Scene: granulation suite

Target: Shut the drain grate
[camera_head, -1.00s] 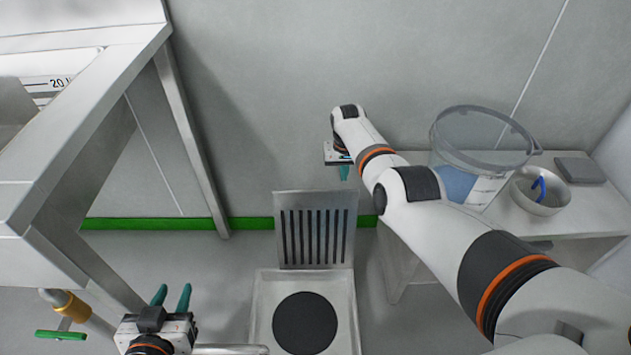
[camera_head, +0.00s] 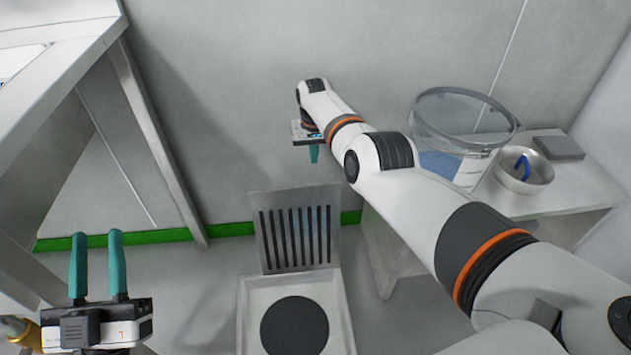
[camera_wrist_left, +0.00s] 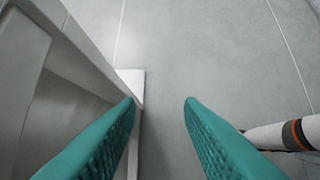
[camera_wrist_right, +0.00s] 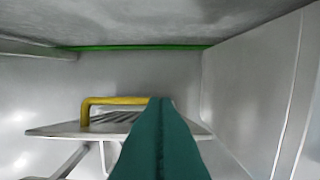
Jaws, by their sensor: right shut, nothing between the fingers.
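The drain grate (camera_head: 264,231) is a grey slotted plate. It stands raised at the back edge of a square floor drain frame (camera_head: 244,318), which has a dark round opening (camera_head: 295,326). In the right wrist view the grate (camera_wrist_right: 67,130) carries a yellow handle (camera_wrist_right: 88,109). My right gripper (camera_head: 314,160) is shut and empty, above the grate's top edge in the head view. Its shut fingers (camera_wrist_right: 160,100) overlap the handle's right end in the right wrist view; contact cannot be told. My left gripper (camera_head: 97,236) is open and empty at the lower left; its fingers (camera_wrist_left: 160,100) are spread.
A steel frame with a slanting leg (camera_head: 165,150) stands at the left. A low table (camera_head: 575,195) at the right holds a clear tub (camera_head: 463,125), a bowl (camera_head: 522,178) and a grey block (camera_head: 558,147). A green strip (camera_head: 120,240) runs along the wall base.

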